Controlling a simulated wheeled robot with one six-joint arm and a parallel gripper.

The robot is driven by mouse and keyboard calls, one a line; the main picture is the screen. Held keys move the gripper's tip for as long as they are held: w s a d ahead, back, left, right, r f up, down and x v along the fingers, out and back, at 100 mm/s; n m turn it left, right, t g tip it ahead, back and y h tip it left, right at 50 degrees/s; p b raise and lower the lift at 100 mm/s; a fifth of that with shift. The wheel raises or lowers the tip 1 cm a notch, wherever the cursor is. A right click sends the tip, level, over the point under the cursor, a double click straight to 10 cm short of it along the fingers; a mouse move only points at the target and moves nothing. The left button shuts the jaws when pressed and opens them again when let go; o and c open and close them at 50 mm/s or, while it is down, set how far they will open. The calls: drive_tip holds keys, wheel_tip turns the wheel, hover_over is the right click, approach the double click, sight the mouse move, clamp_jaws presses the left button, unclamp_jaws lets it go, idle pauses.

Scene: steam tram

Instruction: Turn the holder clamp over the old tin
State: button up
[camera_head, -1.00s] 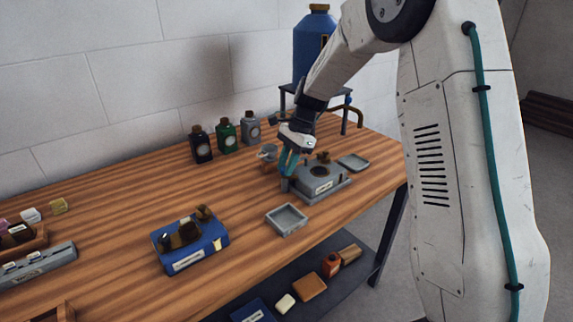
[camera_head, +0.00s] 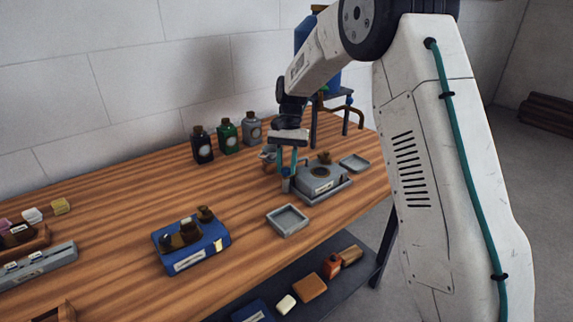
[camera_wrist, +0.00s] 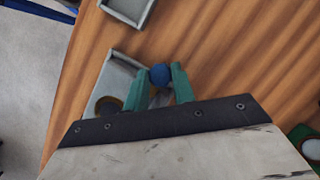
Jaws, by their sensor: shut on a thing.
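The grey holder (camera_head: 322,188) stands at the right of the bench, with a pale label on its front. A dark round top and a small brown piece show on it; I cannot tell which part is the old tin. My gripper (camera_head: 287,170) points down at the holder's left end, its teal fingers shut on a small blue knob. In the wrist view, my gripper (camera_wrist: 158,82) has the blue knob (camera_wrist: 159,75) between its fingertips. I take it for the clamp's knob; the clamp arm is mostly hidden by the fingers. The dark round top (camera_wrist: 106,105) lies left of the fingers.
An empty grey tray (camera_head: 287,220) lies in front of the holder, and another flat tray (camera_head: 354,162) behind right. Several bottles (camera_head: 228,138) stand along the wall. A blue box (camera_head: 190,245) is front left.

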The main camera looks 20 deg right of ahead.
drive_tip(key=shift+n, duration=0.4)
drive_tip(key=o, duration=1)
drive_tip(key=shift+v, duration=3.95)
drive_tip(key=shift+a, duration=0.1)
